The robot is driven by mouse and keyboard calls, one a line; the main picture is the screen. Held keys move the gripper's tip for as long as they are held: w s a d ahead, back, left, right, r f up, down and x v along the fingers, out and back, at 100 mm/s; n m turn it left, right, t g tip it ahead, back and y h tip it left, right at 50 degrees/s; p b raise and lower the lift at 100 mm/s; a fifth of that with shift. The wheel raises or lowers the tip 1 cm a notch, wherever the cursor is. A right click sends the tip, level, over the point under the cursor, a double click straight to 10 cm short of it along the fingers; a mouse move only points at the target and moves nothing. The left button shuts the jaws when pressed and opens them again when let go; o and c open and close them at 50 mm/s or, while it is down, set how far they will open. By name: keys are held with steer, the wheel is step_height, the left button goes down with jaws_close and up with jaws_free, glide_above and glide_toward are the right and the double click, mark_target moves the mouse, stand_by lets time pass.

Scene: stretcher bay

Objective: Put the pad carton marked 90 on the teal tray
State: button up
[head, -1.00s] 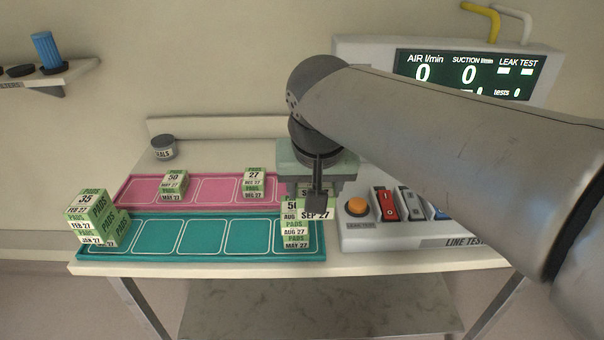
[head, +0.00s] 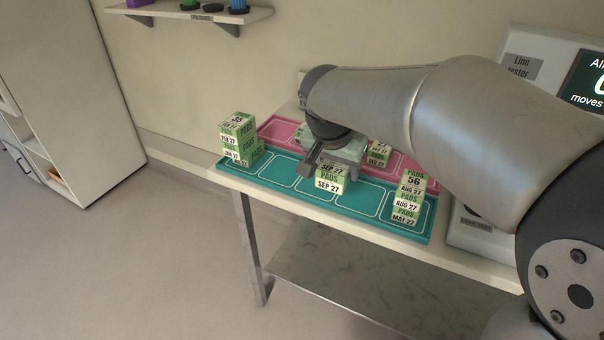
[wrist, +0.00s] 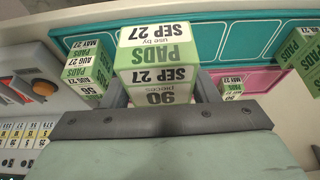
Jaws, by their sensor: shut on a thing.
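The green-and-white pad carton marked 90 (wrist: 155,95), dated SEP 27, is held between the two fingers of my gripper (wrist: 160,92). In the head view the carton (head: 329,185) is at the middle of the teal tray (head: 279,174), below my gripper (head: 332,164). I cannot tell whether its underside touches the tray. At the tray's right end stands a carton marked 56, AUG 27 (head: 410,187), on top of one dated MAY 27 (head: 405,215). The teal tray also shows in the wrist view (wrist: 225,42).
Stacked cartons, the top one marked 35 (head: 236,125), stand at the teal tray's left end. A line tester (head: 520,68) stands at the right.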

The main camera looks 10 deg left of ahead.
steer(key=w+a+f+p, duration=0.1)
steer(key=w+f, duration=0.1)
steer(key=w, duration=0.2)
steer(key=w+a+f+p, duration=0.1)
steer(key=w+f, duration=0.2)
steer(key=w, duration=0.1)
steer(key=w+a+f+p, duration=0.1)
steer(key=w+f, duration=0.2)
steer(key=w, duration=0.1)
steer(key=shift+a+f, duration=0.1)
steer(key=shift+f, duration=0.15)
steer(key=shift+w+a+f, duration=0.1)
steer(key=shift+w+f, duration=0.25)
steer(key=shift+f, duration=0.1)
steer(key=shift+w+f, duration=0.15)
steer(key=shift+f, duration=1.5)
steer(key=shift+f, duration=0.15)
steer(key=o, duration=1.1)
